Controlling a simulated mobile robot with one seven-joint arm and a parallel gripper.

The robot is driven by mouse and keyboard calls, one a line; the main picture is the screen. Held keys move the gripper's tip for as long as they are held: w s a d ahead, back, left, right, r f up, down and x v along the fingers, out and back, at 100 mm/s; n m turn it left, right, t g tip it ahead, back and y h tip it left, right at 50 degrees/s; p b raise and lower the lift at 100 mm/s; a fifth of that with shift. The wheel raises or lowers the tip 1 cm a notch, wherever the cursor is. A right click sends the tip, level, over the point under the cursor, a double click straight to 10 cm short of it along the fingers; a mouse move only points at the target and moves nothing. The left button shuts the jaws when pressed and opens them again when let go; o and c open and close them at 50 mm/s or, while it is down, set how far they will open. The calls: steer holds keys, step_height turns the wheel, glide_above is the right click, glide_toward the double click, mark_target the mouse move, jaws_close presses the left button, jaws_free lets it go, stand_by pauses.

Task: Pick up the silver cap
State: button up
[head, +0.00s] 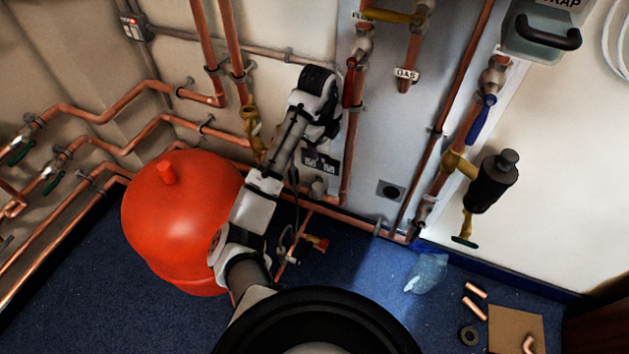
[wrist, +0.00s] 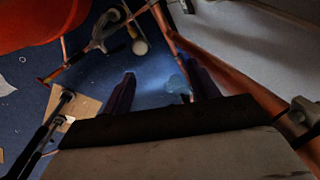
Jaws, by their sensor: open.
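A small pale, round-ended piece (wrist: 140,47) shows in the wrist view, up and left of the space between my fingers; it may be the silver cap, but I cannot be sure. In the head view a small silvery fitting (head: 318,187) sits by the copper pipe below the grey panel; I cannot tell if it is the same thing. My gripper (wrist: 163,88) is open and empty, its two dark fingers apart and clear of the pale piece. In the head view my arm reaches up in front of the panel, and the fingers cannot be made out.
A red tank (head: 180,215) stands left of my arm. Copper pipes (head: 355,140) and valves run along the wall around it. A crumpled clear bag (head: 427,272), short copper pieces and a cardboard sheet (head: 510,325) lie on the blue floor at the right.

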step_height(320, 180, down, 3)
steer(key=s+m+g, duration=0.1)
steer(key=s+g, duration=0.1)
steer(key=b, duration=0.4)
glide_above(318, 186)
steer(key=shift+y, duration=0.4)
steer(key=f, duration=0.7)
steer(key=shift+s+d+f, duration=0.3)
steer(key=shift+s, duration=0.05)
steer(key=shift+w+a+f+b, duration=0.1)
steer(key=shift+f+b, duration=0.25)
steer(key=shift+f, duration=0.65)
steer(key=shift+w+a+f+b, duration=0.15)
steer(key=shift+f+b, duration=0.15)
steer(key=shift+f, duration=0.75)
steer(key=shift+w+a+f+b, duration=0.1)
steer(key=shift+f+b, duration=0.25)
steer(key=shift+f, duration=0.65)
steer(key=c, duration=1.1)
